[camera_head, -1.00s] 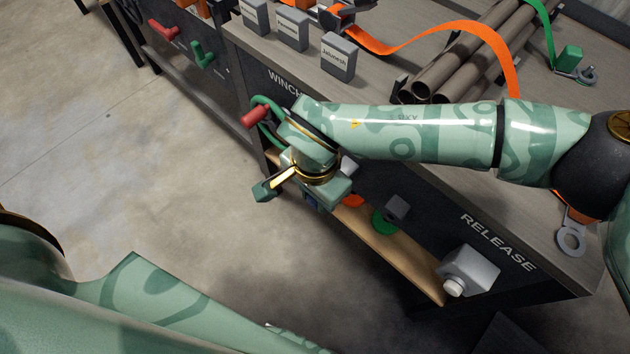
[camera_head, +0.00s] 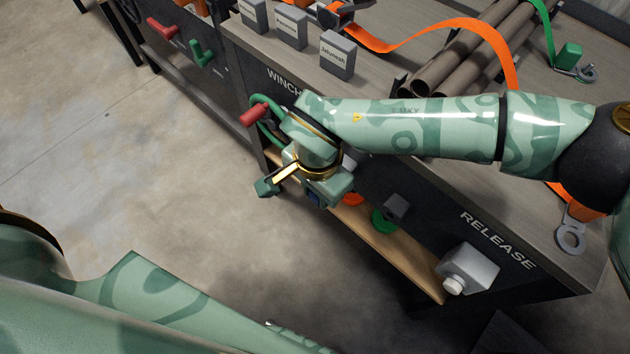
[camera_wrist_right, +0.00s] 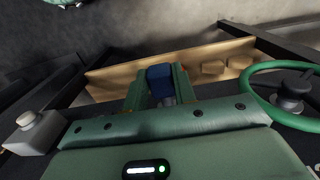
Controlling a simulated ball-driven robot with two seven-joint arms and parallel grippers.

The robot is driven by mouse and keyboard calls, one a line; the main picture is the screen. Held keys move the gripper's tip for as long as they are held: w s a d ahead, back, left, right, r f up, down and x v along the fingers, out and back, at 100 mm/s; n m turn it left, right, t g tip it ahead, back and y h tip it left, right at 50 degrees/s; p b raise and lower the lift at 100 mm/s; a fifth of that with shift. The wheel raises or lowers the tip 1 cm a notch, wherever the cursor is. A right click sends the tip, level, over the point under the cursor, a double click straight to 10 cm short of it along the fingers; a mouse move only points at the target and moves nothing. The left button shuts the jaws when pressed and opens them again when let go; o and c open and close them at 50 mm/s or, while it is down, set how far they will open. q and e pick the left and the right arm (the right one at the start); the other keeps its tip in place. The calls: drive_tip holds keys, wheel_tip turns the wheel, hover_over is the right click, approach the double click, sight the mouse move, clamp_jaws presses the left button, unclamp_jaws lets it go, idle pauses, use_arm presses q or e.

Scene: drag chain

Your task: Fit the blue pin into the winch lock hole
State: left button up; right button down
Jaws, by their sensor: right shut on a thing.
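In the right wrist view, the blue pin (camera_wrist_right: 160,79) stands between the two green fingers of my right gripper (camera_wrist_right: 158,86), which is shut on it. In the head view, my right gripper (camera_head: 314,201) hangs at the bench front, below the WINCH label; a small blue patch shows there, and its fingertips are mostly hidden by the wrist. The green winch wheel (camera_head: 268,132) with a red handle (camera_head: 254,114) is just up and left of it. The wheel also shows at the right of the wrist view (camera_wrist_right: 256,70). I cannot make out the lock hole. My left gripper is not visible.
A wooden shelf (camera_head: 412,268) runs along the bench front. A grey box with a white button (camera_head: 468,270) sits below RELEASE, and a green round part (camera_head: 384,222) is nearer. Pipes (camera_head: 470,50) and orange strap lie on top. Open floor lies left.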

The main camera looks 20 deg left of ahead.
drive_tip(key=shift+w+d+b, duration=0.3)
drive_tip(key=shift+w, duration=0.55)
drive_tip(key=shift+w+d+b, duration=0.25)
drive_tip(key=shift+w, duration=0.55)
drive_tip(key=c, duration=1.1)
unclamp_jaws()
drive_tip(key=shift+o, duration=0.2)
